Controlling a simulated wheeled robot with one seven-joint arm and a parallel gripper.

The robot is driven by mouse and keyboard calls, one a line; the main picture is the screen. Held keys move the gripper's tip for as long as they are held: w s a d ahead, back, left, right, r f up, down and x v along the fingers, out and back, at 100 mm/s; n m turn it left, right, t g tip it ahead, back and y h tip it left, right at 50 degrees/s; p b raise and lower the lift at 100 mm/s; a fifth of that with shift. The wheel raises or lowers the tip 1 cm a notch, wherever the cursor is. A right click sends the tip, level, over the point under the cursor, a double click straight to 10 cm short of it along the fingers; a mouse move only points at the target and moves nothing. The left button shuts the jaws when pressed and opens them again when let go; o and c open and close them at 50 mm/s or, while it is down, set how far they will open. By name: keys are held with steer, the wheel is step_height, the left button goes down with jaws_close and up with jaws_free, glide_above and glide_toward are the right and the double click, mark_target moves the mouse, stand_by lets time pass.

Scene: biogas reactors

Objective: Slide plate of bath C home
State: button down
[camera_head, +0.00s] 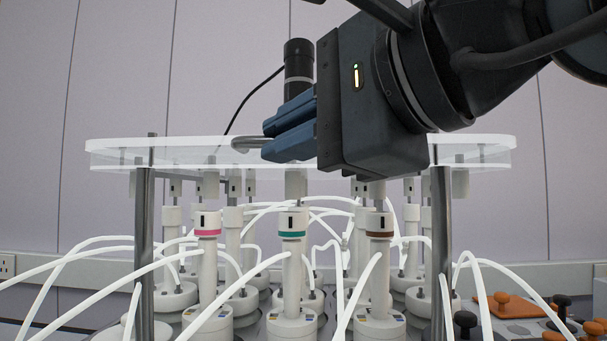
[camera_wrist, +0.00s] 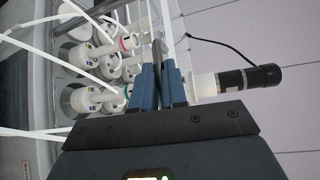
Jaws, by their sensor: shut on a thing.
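The clear plate (camera_head: 130,152) lies level on upright metal posts above the reactor vessels. Its see-through edge also shows in the wrist view (camera_wrist: 176,22). A grey bent handle (camera_head: 246,144) sits at the plate's near edge. My gripper (camera_head: 275,143) reaches in from the upper right, its blue fingers closed around the handle. In the wrist view my gripper's fingers (camera_wrist: 162,70) are close together with the grey handle between them. The fingers hide part of the handle. The bath's letter is not readable.
Several white reactors stand under the plate, with pink, teal (camera_head: 293,222) and brown collars and many looping white tubes. A black cylindrical motor (camera_head: 298,60) with a cable rises beside my fingers. Orange and black knobbed items (camera_head: 510,304) lie at the lower right.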

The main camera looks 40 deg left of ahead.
steer(key=shift+s+d+f, duration=0.1)
steer(key=shift+s+d, duration=0.15)
steer(key=shift+s, duration=0.25)
steer(key=c, duration=1.2)
jaws_free()
steer(key=shift+o, duration=0.2)
steer(key=b+v, duration=0.1)
steer(key=v, duration=0.7)
